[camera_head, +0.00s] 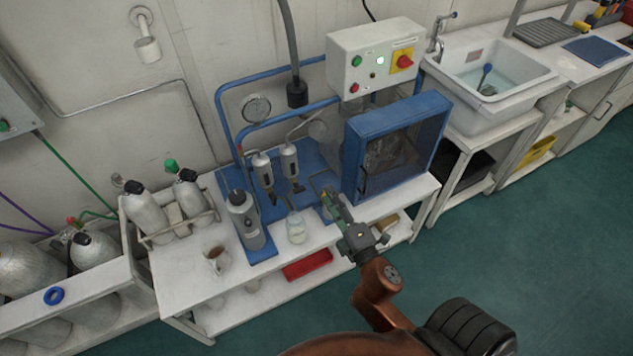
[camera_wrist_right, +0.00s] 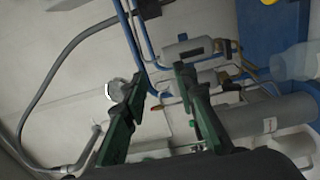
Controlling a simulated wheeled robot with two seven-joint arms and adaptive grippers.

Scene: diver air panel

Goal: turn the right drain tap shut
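Two small grey metal filter bowls hang side by side on the blue panel, a left one (camera_head: 263,170) and a right one (camera_head: 290,160). Below the right bowl is its dark drain tap (camera_head: 298,187); a similar left tap (camera_head: 272,198) sits below the left bowl. I cannot tell how far either is turned. My right gripper (camera_head: 329,196) is to the right of the right tap, apart from it. In the right wrist view its green fingers (camera_wrist_right: 151,78) are spread, with nothing held between them. A filter bowl (camera_wrist_right: 187,49) shows beyond them. My left gripper is out of view.
A glass jar (camera_head: 297,232) stands in front of the bowls and a grey canister (camera_head: 245,222) to their left. A blue-framed guard (camera_head: 400,118) rises close right of my gripper. A control box (camera_head: 374,60) is above.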

